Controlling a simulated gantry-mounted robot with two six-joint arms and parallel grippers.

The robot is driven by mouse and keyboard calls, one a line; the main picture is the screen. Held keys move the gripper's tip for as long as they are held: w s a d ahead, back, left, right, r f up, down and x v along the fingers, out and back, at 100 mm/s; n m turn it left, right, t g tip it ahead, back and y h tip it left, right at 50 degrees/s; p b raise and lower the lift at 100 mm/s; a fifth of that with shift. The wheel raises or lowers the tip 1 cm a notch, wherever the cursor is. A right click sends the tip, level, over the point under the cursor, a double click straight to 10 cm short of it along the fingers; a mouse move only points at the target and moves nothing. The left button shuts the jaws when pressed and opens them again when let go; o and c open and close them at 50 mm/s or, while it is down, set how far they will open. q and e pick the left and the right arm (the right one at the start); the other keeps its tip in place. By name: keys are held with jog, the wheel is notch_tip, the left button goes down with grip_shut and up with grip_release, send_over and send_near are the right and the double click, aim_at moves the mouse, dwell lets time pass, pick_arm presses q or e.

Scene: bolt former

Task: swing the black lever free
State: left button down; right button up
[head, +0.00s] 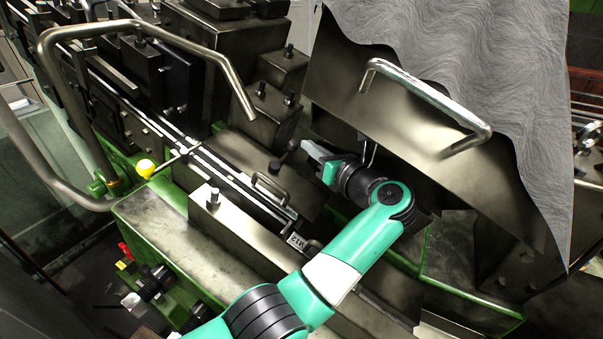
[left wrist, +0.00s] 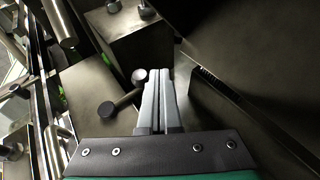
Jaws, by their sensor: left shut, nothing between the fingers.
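The black lever (head: 284,158) is a short dark bar with a round knob at each end, on the steel block in the middle of the head view. In the left wrist view the lever (left wrist: 122,98) lies just left of the fingers, slanting from lower left to upper right. My left gripper (head: 306,149) is shut and empty, its fingertips right of the lever's upper knob. In the left wrist view the shut fingertips (left wrist: 159,73) are close beside that knob; I cannot tell whether they touch it. My right gripper is not in view.
A large steel cover with a bright handle (head: 425,95) rises right of my gripper. A steel block with bolts (head: 272,105) stands behind the lever. A small handle (head: 270,186) sits in front of it.

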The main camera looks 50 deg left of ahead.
pick_arm(q)
jog(key=b+v, duration=0.1)
jog(key=v, duration=0.6)
jog(key=shift+f, duration=0.1)
